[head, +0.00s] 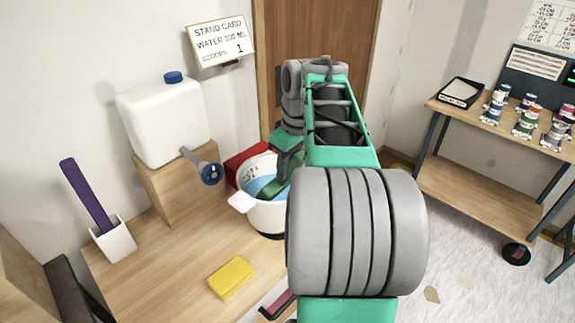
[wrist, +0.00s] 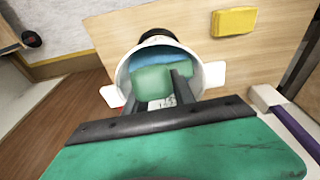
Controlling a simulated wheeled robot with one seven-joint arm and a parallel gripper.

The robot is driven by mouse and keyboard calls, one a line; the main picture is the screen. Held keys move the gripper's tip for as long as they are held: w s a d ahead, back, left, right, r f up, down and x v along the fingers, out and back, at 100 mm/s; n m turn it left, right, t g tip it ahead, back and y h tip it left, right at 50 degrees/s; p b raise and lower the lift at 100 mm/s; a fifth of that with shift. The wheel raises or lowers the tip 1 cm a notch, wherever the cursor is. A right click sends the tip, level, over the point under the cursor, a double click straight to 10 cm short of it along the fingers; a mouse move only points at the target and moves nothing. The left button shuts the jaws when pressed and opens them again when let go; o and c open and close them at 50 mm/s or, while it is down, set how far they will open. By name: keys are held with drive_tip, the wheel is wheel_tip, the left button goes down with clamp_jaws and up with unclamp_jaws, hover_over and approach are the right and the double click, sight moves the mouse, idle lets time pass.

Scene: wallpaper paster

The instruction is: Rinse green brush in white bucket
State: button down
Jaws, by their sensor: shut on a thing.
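The white bucket (head: 262,213) stands on the wooden table, with blue liquid (head: 262,186) inside. My gripper (head: 288,165) reaches down into the bucket from above. It is shut on the green brush (wrist: 152,80), which sits inside the bucket's rim. In the wrist view the bucket (wrist: 122,76) surrounds the brush, and the blue liquid (wrist: 155,60) shows beside it. The brush's lower part is hidden, so how deep it sits cannot be told. My arm hides the right side of the bucket in the head view.
A white tank (head: 165,120) with a blue-knobbed tap (head: 208,172) stands on a wooden block left of the bucket. A yellow sponge (head: 232,278) lies in front. A white holder (head: 113,240) holds a purple strip. A red object (head: 246,158) is behind the bucket.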

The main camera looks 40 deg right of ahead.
drive_tip(key=shift+d, duration=0.65)
wheel_tip(320, 180, up, 13)
drive_tip(key=p, duration=1.1)
drive_tip(key=shift+f, duration=0.15)
drive_tip(key=shift+r, duration=2)
drive_tip(key=shift+s, duration=0.1)
